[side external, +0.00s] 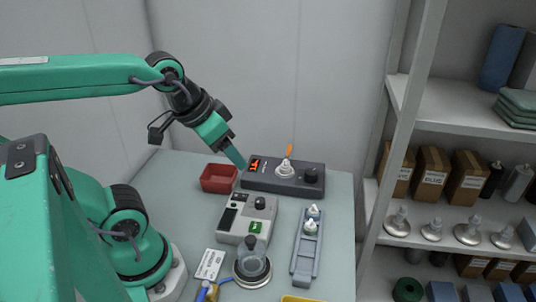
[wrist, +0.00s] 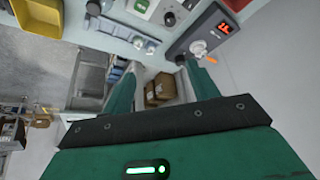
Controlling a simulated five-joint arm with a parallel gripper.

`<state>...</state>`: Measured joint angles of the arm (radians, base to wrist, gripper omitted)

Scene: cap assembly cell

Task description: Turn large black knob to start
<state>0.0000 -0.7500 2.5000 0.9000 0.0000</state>
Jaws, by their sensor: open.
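The dark control box (side external: 262,184) stands at the back of the table. A large black knob (side external: 311,175) is on its right end, a red lit display (side external: 256,165) on its left. A second, smaller black knob (side external: 260,203) is on the light grey box (side external: 236,212) in front. My gripper (side external: 240,163) is above the left end of the dark box, near the display, apart from the large knob. In the wrist view my gripper (wrist: 160,66) shows two spread fingers with nothing held between them. The right finger overlaps the dark box's end there, so the large knob is hard to make out.
A white fitting (side external: 285,168) with an orange tip (side external: 290,150) stands on the dark box, left of the large knob. A red bin (side external: 219,178) is beside the box. A grey rail with white parts (side external: 304,258) and a glass-domed device (side external: 252,266) are in front. Shelves (side external: 440,105) stand right.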

